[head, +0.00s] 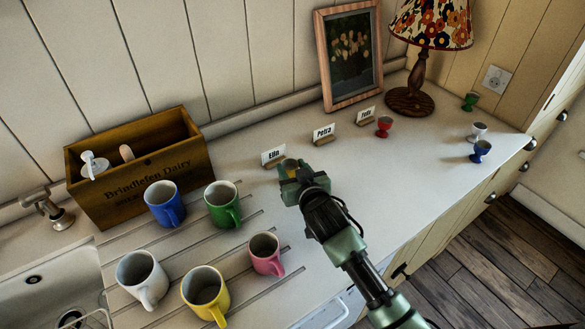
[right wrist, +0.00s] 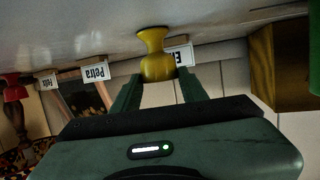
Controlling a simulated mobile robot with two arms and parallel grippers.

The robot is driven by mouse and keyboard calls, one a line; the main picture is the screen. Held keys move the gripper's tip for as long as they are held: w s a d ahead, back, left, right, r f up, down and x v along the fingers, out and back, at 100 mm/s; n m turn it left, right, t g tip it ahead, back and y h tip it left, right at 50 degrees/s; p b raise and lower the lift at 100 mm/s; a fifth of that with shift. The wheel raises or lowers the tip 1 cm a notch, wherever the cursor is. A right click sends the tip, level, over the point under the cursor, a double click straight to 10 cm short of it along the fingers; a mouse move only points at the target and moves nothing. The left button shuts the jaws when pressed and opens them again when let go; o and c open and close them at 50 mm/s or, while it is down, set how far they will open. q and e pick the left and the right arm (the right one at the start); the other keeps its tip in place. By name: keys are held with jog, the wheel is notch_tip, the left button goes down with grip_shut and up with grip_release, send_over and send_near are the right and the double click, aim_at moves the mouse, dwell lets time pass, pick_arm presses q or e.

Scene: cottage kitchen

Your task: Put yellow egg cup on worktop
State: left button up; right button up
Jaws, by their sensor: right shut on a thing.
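I cannot tell whether the foot touches the worktop (head: 390,160). My left gripper is in neither view.
A red egg cup (head: 384,127) stands by the third name card (head: 366,115). Green (head: 470,101), white (head: 478,131) and blue (head: 481,151) egg cups stand at the right. Several mugs, including a pink one (head: 265,254), stand left of my arm. A wooden crate (head: 150,190) is behind them.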

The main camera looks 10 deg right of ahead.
jog(key=o, duration=1.4)
jog(key=shift+f, duration=0.1)
jog(key=b+v, duration=0.1)
jog(key=v, duration=1.1)
